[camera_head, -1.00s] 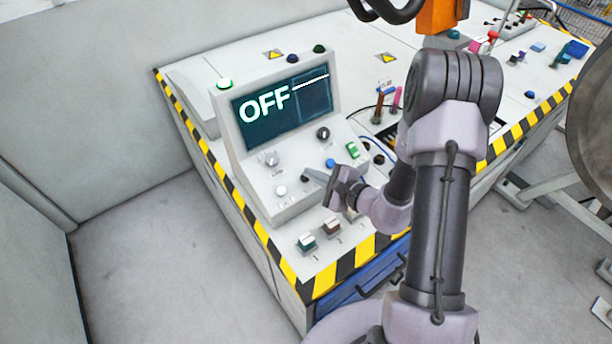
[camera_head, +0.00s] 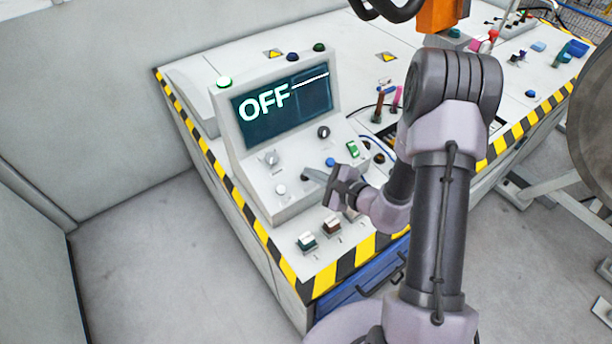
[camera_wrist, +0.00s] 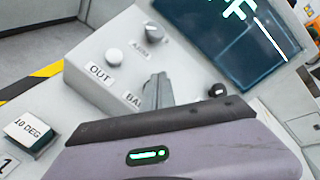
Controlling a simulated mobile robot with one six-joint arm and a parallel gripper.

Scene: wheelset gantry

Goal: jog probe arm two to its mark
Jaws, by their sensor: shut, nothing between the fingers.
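The control console (camera_head: 240,165) has a dark screen (camera_head: 262,112) reading OFF beside a pale line. Below the screen is a knob (camera_head: 270,159), labelled ARM in the wrist view (camera_wrist: 153,31). A white button (camera_head: 280,190) is labelled OUT in the wrist view (camera_wrist: 114,56). My gripper (camera_head: 308,172) is shut and empty, its fingertips low over the panel. In the wrist view the fingers (camera_wrist: 157,88) cover part of a label starting BA; the control there is hidden, and contact cannot be told. I cannot pick out probe arm two.
A black knob (camera_head: 323,132), a blue button (camera_head: 330,162) and a green switch (camera_head: 352,149) lie close around my gripper. A key (camera_head: 306,241) marked 10 DEG and a brown key (camera_head: 331,226) sit in front.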

